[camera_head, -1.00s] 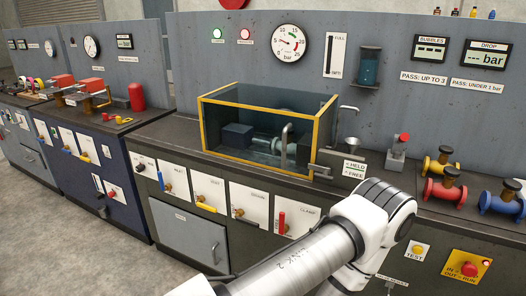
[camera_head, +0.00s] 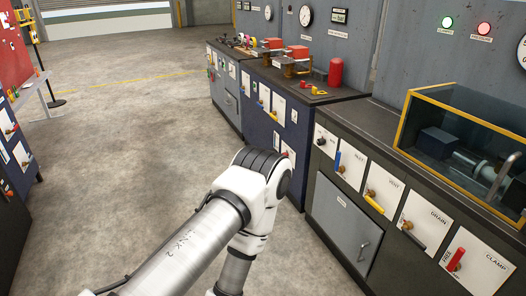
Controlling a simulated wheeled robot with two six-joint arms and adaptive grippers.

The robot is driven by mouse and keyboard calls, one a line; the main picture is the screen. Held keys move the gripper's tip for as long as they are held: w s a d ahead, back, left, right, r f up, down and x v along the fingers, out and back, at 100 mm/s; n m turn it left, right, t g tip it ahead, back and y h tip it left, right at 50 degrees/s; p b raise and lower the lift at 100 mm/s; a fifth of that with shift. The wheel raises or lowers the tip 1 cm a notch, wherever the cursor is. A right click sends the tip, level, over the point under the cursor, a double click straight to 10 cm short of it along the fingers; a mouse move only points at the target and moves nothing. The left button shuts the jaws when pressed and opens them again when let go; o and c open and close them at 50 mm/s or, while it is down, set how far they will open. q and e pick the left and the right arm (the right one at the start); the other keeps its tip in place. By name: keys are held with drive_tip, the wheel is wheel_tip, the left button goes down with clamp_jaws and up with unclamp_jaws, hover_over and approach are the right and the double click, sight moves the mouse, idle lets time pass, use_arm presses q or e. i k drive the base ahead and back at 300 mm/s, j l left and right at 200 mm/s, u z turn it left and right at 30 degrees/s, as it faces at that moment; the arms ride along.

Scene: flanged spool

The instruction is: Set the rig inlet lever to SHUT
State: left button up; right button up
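The inlet lever (camera_head: 338,161) has a blue handle and sits on a white panel marked INLET (camera_head: 350,167) on the front of the dark bench. Its handle stands roughly upright; the position marks on the panel are too small to read. A white arm of mine crosses the lower middle of the view, with its elbow left of the lever and apart from it. Neither of my grippers shows in this view.
Beside it are the yellow vent lever (camera_head: 373,204), the dark drain lever (camera_head: 413,239) and the red clamp lever (camera_head: 456,259). A yellow-framed glass tank (camera_head: 465,130) stands on the bench. Open floor (camera_head: 130,150) lies to the left.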

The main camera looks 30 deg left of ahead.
sight(341, 169)
drive_tip(key=u, duration=0.55)
drive_tip(key=i+l+u, duration=0.1)
drive_tip(key=u, duration=0.35)
drive_tip(key=i+l+u, duration=0.2)
drive_tip(key=u, duration=0.25)
drive_tip(key=i+l+u, duration=0.1)
drive_tip(key=i+l, duration=0.4)
drive_tip(key=l, duration=0.25)
drive_tip(key=i+l+u, duration=0.15)
drive_tip(key=l, duration=0.25)
drive_tip(key=i+l+u, duration=0.1)
drive_tip(key=i+l, duration=0.25)
drive_tip(key=l, duration=0.1)
